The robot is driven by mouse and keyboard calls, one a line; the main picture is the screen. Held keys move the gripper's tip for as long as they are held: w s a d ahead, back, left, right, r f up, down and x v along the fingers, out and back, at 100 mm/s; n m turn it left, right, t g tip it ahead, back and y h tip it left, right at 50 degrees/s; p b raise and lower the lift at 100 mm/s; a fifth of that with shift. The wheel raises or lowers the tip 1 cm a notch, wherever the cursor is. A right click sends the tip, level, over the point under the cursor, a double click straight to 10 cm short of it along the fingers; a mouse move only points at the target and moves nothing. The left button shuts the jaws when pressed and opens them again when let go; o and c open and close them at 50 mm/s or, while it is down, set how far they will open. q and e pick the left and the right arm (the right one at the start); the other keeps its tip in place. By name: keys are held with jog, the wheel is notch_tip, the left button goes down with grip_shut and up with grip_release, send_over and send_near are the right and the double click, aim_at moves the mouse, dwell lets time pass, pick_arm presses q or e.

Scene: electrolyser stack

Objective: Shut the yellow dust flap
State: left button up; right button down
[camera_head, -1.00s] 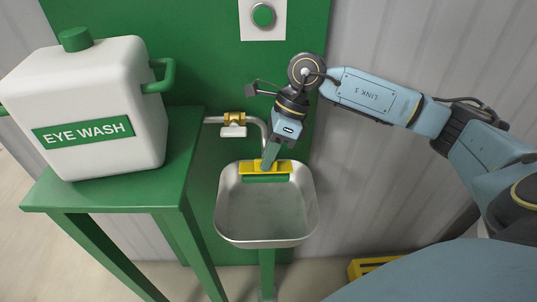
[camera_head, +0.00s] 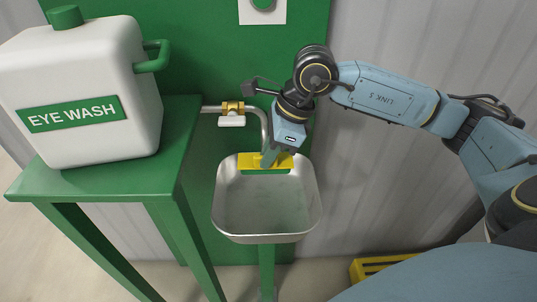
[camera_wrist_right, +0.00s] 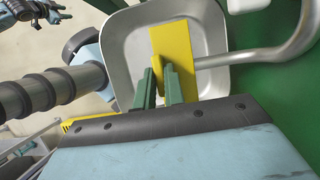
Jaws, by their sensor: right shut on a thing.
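The yellow dust flap (camera_head: 284,161) is at the back rim of the steel eye-wash basin (camera_head: 267,209). In the right wrist view the flap (camera_wrist_right: 187,48) is a flat yellow plate over the basin (camera_wrist_right: 125,50), with a small upright tab between my fingers. My right gripper (camera_head: 267,161) comes down from above and is shut on this tab; its green fingers (camera_wrist_right: 159,88) stand on either side of it. The fingers hide part of the flap in the head view. The flap's exact angle is hard to tell.
A pipe with a brass valve (camera_head: 232,107) runs behind the basin from the green wall panel. A green table (camera_head: 110,180) with a white eye-wash canister (camera_head: 80,95) stands close at left. A yellow crate (camera_head: 370,268) is on the floor at right.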

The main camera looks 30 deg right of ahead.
pick_arm(q)
jog(key=shift+w+r, duration=0.2)
jog(key=shift+r, duration=0.1)
pick_arm(e)
jog(key=c, duration=1.5)
grip_release()
